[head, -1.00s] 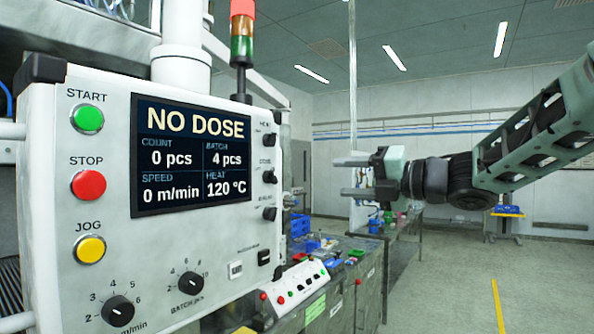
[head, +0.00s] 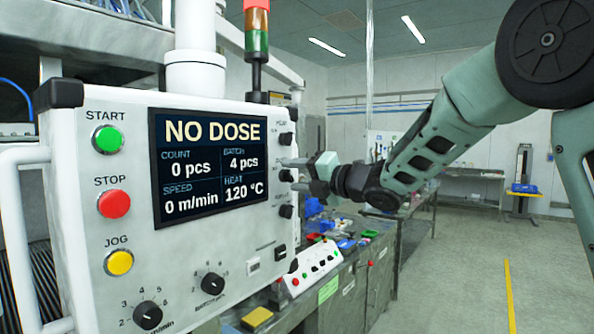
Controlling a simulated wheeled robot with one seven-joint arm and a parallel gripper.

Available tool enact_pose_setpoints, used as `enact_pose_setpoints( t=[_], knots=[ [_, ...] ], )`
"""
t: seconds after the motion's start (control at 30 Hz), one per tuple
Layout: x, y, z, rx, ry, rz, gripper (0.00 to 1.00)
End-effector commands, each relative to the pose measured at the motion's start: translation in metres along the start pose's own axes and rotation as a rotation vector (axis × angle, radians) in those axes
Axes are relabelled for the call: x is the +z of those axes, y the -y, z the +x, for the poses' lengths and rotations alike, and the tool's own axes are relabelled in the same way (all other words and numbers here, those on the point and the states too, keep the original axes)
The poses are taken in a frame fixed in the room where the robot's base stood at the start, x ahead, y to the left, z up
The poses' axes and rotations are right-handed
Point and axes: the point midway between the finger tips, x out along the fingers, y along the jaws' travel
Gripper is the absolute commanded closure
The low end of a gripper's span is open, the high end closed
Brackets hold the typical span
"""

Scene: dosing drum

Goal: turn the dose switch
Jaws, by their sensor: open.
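The white control panel (head: 90,200) fills the left of the head view. Its right edge carries a column of three small black switches: an upper one (head: 285,139), a middle one (head: 285,175) and a lower one (head: 285,212). Their labels are too small to read surely, so I cannot tell for certain which is the dose switch. My gripper (head: 295,175) is open and points left at the middle switch. Its fingers lie one above and one below that switch's height. I cannot tell whether they touch it. The display (head: 208,165) reads NO DOSE.
Green START (head: 107,139), red STOP (head: 114,204) and yellow JOG (head: 119,263) buttons and two dials, one a speed dial (head: 148,315), are on the panel. A workbench (head: 340,300) with a small white button box (head: 312,265) stands below my gripper.

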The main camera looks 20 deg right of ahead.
Motion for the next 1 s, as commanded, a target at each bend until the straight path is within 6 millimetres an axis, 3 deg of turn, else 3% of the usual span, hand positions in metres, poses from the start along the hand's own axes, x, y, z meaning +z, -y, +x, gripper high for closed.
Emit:
enact_pose_setpoints(
  t=[0.27, 0.43, 0.47, 0.77, 1.0],
  knots=[
    [-0.0002, 0.0004, 0.0019, 0.0, 0.0, 0.001, 0.48],
    [-0.0001, 0.0004, 0.0018, 0.0, 0.0, 0.001, 0.89],
    [-0.0001, 0.0004, 0.0017, 0.0, 0.001, 0.001, 0.92],
    [-0.0004, 0.0012, 0.0015, -0.001, 0.001, 0.025, 0.92],
    [-0.0001, 0.0028, 0.001, 0.0, 0.003, 0.139, 0.92]
  ],
)
